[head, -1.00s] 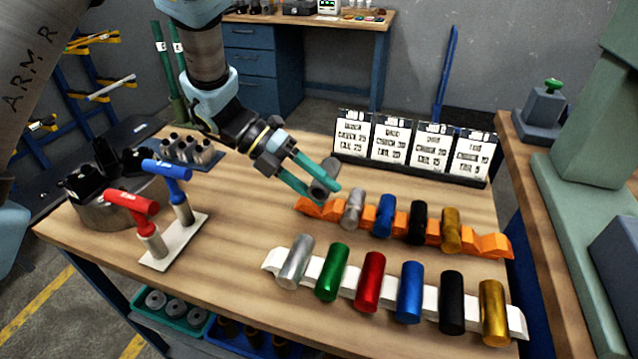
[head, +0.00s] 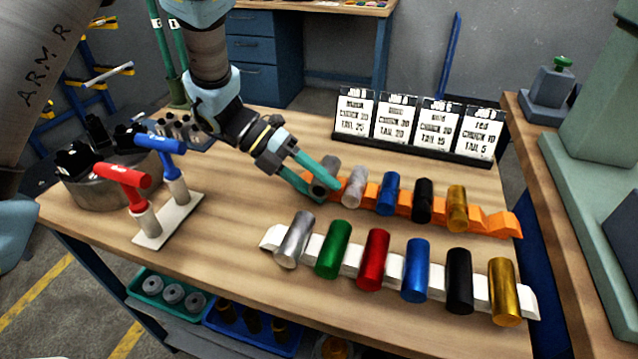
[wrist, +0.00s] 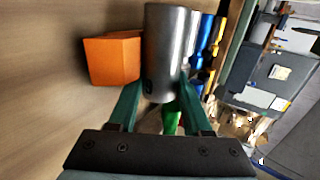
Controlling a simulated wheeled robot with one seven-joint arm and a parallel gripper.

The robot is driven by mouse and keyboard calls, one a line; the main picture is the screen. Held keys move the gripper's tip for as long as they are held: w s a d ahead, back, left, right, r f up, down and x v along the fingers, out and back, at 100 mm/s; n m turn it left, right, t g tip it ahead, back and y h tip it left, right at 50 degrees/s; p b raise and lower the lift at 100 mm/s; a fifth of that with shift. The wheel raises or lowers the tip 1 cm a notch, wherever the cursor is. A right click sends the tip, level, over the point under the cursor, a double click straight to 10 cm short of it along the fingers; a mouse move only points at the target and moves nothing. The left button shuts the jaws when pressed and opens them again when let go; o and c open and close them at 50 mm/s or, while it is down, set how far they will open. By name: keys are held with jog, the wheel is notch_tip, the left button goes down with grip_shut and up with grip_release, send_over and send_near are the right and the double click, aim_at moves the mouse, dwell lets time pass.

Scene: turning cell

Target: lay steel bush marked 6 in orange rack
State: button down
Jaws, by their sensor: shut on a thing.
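My gripper (head: 318,186) is shut on a grey steel bush (head: 326,176) at the left end of the orange rack (head: 488,221). In the wrist view the steel bush (wrist: 164,45) stands between the green fingers, with a dark mark low on its side that I cannot read surely. An orange block of the rack (wrist: 112,58) shows just left of it. I cannot tell whether the bush touches the rack. The rack also holds a silver cylinder (head: 354,186), a blue one (head: 388,193), a black one (head: 422,200) and a gold one (head: 457,208).
A white rack (head: 271,238) with several coloured cylinders lies in front of the orange rack. Job cards (head: 396,125) stand behind it. A red hammer-shaped tool (head: 122,175) and a blue one (head: 160,143) stand at left.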

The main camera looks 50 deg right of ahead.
jog(key=shift+f, duration=0.1)
jog(key=shift+c, duration=1.4)
grip_release()
jog(key=shift+a+f, duration=0.1)
jog(key=shift+f, duration=0.1)
jog(key=shift+w, duration=0.15)
jog(key=b+v, duration=0.1)
jog(key=v, duration=0.4)
jog(key=b+v, duration=0.1)
jog(key=v, duration=0.4)
jog(key=shift+w+r, duration=0.15)
jog(key=shift+r, duration=0.35)
